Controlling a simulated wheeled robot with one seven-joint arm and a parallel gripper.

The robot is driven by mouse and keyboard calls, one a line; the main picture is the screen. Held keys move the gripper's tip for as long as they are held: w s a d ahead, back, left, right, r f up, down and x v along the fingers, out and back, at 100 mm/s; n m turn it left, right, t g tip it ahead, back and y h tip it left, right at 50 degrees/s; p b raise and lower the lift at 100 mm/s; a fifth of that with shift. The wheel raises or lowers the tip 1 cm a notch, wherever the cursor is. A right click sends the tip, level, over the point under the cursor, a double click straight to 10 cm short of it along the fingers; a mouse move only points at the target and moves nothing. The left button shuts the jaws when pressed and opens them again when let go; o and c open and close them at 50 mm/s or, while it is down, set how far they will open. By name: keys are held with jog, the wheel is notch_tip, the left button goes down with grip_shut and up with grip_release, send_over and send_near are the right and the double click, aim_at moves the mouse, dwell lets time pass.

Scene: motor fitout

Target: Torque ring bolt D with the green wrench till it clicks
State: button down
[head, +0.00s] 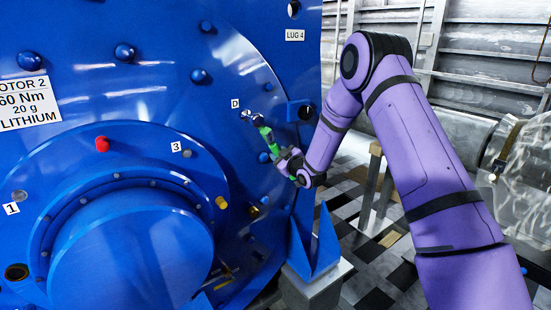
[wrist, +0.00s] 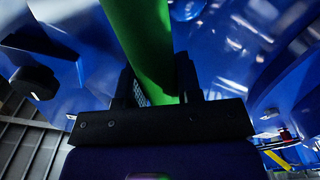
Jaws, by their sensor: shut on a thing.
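Ring bolt D (head: 246,115) is a silvery bolt head on the blue motor face, just right of the white label D (head: 235,104). My gripper (head: 289,161) is shut on the green wrench (head: 267,137), low and right of the bolt. The wrench slants up and left from my jaws, and its head end is at or very close to bolt D. I cannot tell whether it is seated on the bolt. In the wrist view the green wrench handle (wrist: 148,45) stands between the dark jaws of my gripper (wrist: 160,92); its far end is out of that frame.
The blue motor (head: 130,235) fills the left, with several blue bolts, a red cap (head: 102,144) and labels 1 and 3. A blue lug block (head: 300,111) juts out right of bolt D. A blue pointed bracket (head: 315,245) stands below my gripper. Checkered floor lies right.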

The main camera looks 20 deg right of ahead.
jog(key=shift+a, duration=0.1)
dwell(0.3)
jog(key=shift+s+a+f+m, duration=0.15)
jog(key=shift+a+f+m, duration=0.05)
jog(key=shift+a+m, duration=0.25)
jog(key=v, duration=0.7)
dwell(0.6)
jog(key=shift+d+r, duration=0.1)
